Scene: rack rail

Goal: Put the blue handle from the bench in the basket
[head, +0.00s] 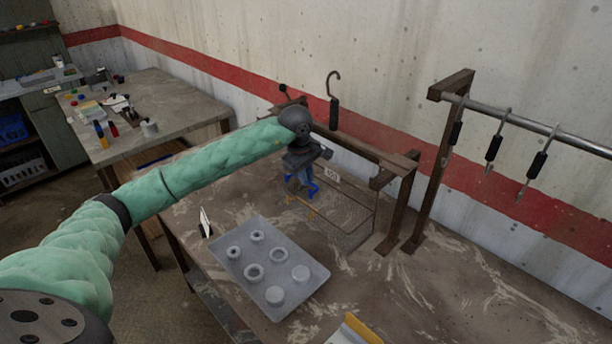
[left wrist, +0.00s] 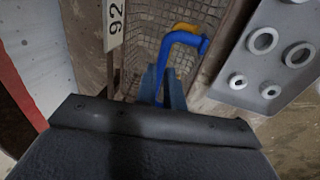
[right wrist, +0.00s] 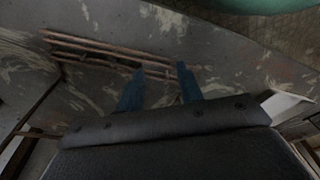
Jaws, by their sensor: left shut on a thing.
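The blue handle (head: 308,184) is a bent blue bar. My left gripper (head: 297,176) is shut on it, over the wire mesh basket (head: 350,233) at the back of the bench. In the left wrist view the handle (left wrist: 184,40) bends out from between the fingertips (left wrist: 163,88), with the basket mesh (left wrist: 146,38) behind it. I cannot tell whether the handle touches the basket. A yellow piece (left wrist: 187,27) shows beside the handle's bend. My right gripper (right wrist: 158,88) is open and empty in the right wrist view; the head view does not show it.
A grey tray (head: 243,269) with several rings and round pieces stands left of the basket. A numbered tag (head: 333,174) is at the basket's back. A wooden rack with a metal rail (head: 540,127) and hanging tools stands to the right. The bench's right front is largely clear.

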